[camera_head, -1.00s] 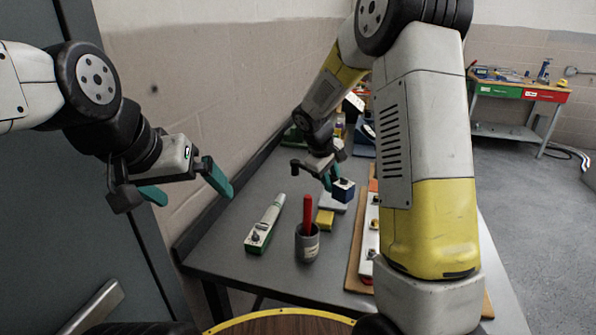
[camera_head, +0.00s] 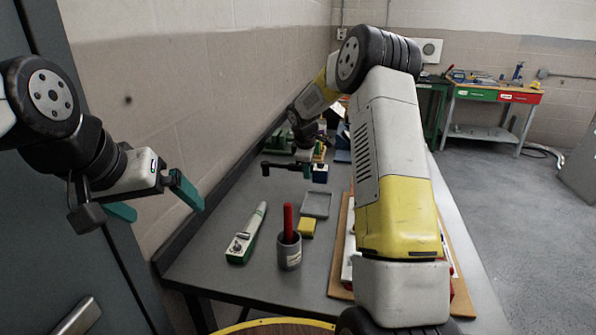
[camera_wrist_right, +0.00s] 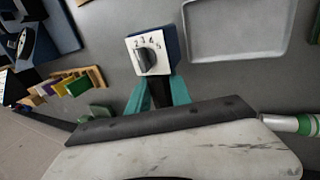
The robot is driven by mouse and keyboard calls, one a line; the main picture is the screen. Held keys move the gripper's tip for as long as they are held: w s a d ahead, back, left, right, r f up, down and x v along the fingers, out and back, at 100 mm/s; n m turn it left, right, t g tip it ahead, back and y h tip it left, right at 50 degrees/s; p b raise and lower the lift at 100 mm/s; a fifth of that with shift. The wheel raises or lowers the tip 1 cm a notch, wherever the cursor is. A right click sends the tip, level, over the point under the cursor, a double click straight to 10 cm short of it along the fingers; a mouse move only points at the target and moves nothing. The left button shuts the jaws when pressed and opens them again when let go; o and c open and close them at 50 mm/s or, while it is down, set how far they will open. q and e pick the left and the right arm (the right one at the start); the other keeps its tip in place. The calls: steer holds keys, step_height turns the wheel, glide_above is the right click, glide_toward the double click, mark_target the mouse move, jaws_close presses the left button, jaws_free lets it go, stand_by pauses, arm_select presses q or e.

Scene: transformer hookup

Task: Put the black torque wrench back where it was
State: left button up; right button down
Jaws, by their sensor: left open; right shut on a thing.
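The tray is empty and also shows in the wrist view (camera_wrist_right: 238,57). A dark part shows between the teal fingers; I cannot tell what it belongs to. My left gripper (camera_head: 153,201) is open and empty, left of the bench.
On the bench (camera_head: 225,283) stand a grey cup (camera_head: 289,253) with a red-handled tool, a white-green device (camera_head: 246,235) and a yellow block (camera_head: 307,228). A wooden board (camera_head: 342,270) is partly hidden by my right arm. Another workbench (camera_head: 492,94) stands far right.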

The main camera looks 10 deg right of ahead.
steer(key=w, duration=0.1)
steer(key=w+d, duration=0.1)
steer(key=w, duration=0.1)
steer(key=shift+w+f, duration=0.15)
steer(key=shift+w, duration=0.1)
steer(key=shift+w+f, duration=0.15)
steer(key=shift+w, duration=0.05)
steer(key=shift+f, duration=1.6)
steer(key=shift+f, duration=0.15)
steer(key=c, duration=1.2)
jaws_free()
steer(key=shift+o, duration=0.2)
